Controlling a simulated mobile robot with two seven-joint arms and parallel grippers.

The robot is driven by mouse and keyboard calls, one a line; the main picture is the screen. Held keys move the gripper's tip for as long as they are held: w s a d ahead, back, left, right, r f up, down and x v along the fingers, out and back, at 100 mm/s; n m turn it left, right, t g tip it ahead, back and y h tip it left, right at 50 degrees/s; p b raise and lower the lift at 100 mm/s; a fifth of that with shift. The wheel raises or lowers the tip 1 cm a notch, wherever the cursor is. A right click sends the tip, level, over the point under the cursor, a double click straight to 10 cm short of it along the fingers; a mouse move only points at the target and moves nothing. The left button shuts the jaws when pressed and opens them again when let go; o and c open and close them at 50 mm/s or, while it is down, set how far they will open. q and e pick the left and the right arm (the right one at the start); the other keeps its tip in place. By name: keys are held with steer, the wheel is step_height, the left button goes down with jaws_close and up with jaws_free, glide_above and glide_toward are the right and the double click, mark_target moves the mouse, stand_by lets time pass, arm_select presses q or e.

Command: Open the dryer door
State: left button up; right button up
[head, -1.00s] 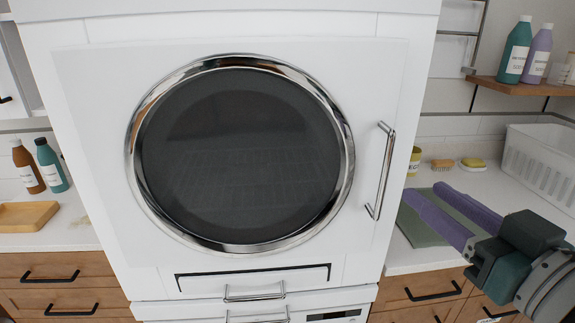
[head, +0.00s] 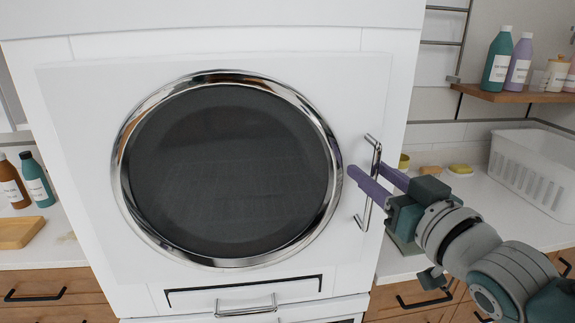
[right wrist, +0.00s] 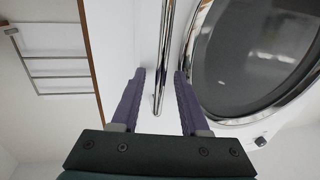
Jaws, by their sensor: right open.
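The white dryer has a closed door (head: 90,130) with a round dark window (head: 230,165) in a chrome ring. A chrome bar handle (head: 376,155) stands upright near the door's right edge. My right gripper (head: 368,180) is at the handle, one purple finger on its left and the other on its right. In the right wrist view the gripper (right wrist: 158,75) is open, and the handle (right wrist: 164,60) runs between its two fingers with gaps on both sides. The left gripper is not in view.
A counter (head: 440,205) with a white basket (head: 530,170) stands at the right. A wooden shelf (head: 510,96) with bottles is above it. A lower chrome handle (head: 246,307) sits below the door. Brown and teal bottles stand at the left.

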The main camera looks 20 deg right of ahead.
steer(key=shift+c, duration=0.2)
jaws_close()
stand_by(1.1)
